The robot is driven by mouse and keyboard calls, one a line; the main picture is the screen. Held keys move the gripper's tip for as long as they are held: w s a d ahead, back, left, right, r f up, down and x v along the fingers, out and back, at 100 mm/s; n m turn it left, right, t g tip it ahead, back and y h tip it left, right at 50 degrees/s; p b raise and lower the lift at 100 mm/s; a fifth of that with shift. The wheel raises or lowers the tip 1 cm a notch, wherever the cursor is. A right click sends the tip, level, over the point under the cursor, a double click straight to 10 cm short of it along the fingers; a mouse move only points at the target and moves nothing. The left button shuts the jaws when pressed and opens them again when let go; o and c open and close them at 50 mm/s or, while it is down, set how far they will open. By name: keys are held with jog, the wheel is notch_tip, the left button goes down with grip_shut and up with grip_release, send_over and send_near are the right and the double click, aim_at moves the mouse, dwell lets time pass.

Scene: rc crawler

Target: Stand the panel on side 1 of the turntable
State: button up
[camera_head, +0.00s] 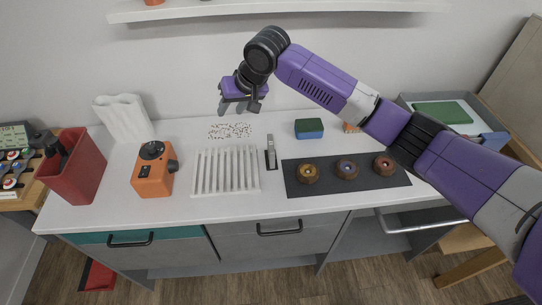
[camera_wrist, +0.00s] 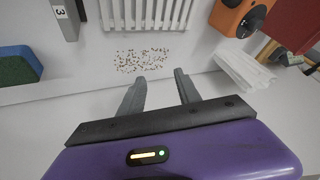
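My gripper (camera_head: 239,108) is raised over the back of the white counter, near the wall. In the wrist view its two fingers (camera_wrist: 160,76) are apart with nothing between them. A narrow grey upright block (camera_head: 271,150) stands on a dark base right of the white slatted rack (camera_head: 226,188). In the wrist view this block (camera_wrist: 68,22) bears a label with the digit 3. It may be the turntable, but I cannot tell for sure. No side marked 1 shows. I cannot surely identify the panel; a green flat piece (camera_head: 442,112) lies in the grey tray at the right.
Small brown bits (camera_head: 230,131) lie scattered behind the rack. A green-blue sponge (camera_head: 309,129) and a dark mat (camera_head: 330,188) with three brown round pieces lie right.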

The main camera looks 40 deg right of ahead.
aim_at(272, 143)
jog(key=s+d+f+m+g, duration=0.1)
jog(key=s+g, duration=0.1)
jog(key=s, duration=0.1)
jog(key=s+d+f+m+g+h, duration=0.1)
jog(key=s+d+f+g, duration=0.1)
jog(key=s, duration=0.2)
jog(key=s+d+f+m+g, duration=0.1)
jog(key=s+d+f+g, duration=0.1)
jog(key=s, duration=0.1)
jog(key=shift+s+d, duration=0.15)
jog(key=shift+s, duration=0.25)
jog(key=shift+m, duration=0.3)
jog(key=shift+f+p, duration=0.8)
jog(key=shift+f, duration=3.15)
grip_shut()
